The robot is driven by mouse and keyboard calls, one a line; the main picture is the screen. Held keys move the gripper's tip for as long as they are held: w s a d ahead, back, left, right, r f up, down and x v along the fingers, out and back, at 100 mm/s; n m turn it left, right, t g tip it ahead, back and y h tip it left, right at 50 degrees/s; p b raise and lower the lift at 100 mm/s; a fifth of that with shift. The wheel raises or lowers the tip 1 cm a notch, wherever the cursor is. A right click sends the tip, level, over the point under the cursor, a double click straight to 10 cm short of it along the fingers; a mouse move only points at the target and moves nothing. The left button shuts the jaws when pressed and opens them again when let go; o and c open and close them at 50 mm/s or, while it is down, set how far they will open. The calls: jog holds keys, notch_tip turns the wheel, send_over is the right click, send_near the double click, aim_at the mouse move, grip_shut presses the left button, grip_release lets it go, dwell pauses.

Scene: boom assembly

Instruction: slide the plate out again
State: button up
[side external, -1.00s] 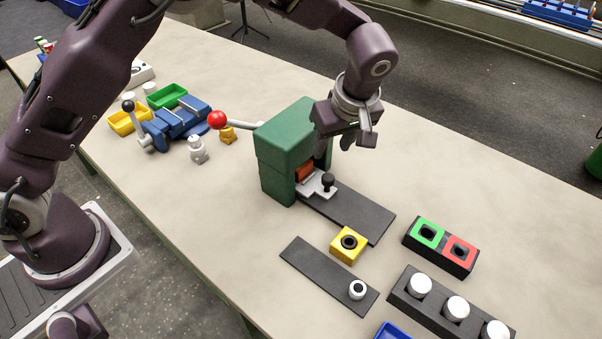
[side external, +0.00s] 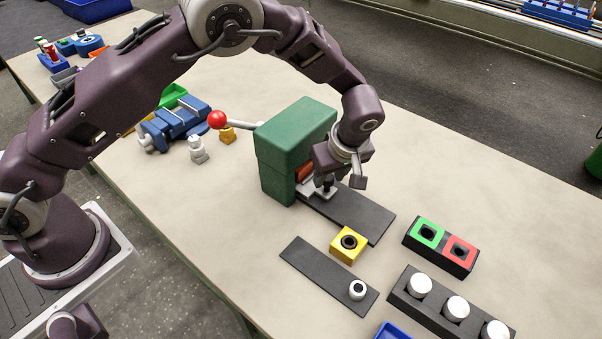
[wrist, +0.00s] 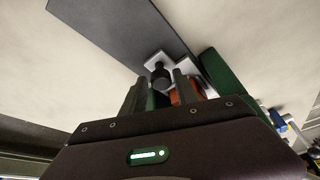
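The light grey plate (side external: 306,188) lies partly inside the opening of the green press (side external: 283,145), at the inner end of a dark flat track (side external: 352,212). Its black knob (wrist: 160,76) stands up from the plate (wrist: 182,62) in the wrist view. My gripper (side external: 326,182) is low over the plate, just in front of the press. In the wrist view my gripper (wrist: 158,84) has its two fingers apart, with the knob showing between them near the tips. I cannot tell whether either finger touches the knob. An orange-red block (side external: 305,172) shows in the press opening.
The press lever with its red ball (side external: 217,119) sticks out left. A yellow block (side external: 348,245) stands near the track's front end. A green and red socket block (side external: 440,247) and a rack with white knobs (side external: 453,307) are to the right.

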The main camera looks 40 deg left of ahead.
grip_shut()
jog(key=shift+w+d+r, duration=0.1)
jog(key=shift+d, duration=3.2)
jog(key=shift+w+d+r, duration=0.1)
jog(key=shift+d, duration=3.15)
jog(key=shift+o, duration=0.8)
grip_release()
jog(key=shift+o, duration=0.7)
jog(key=shift+s+f, duration=0.1)
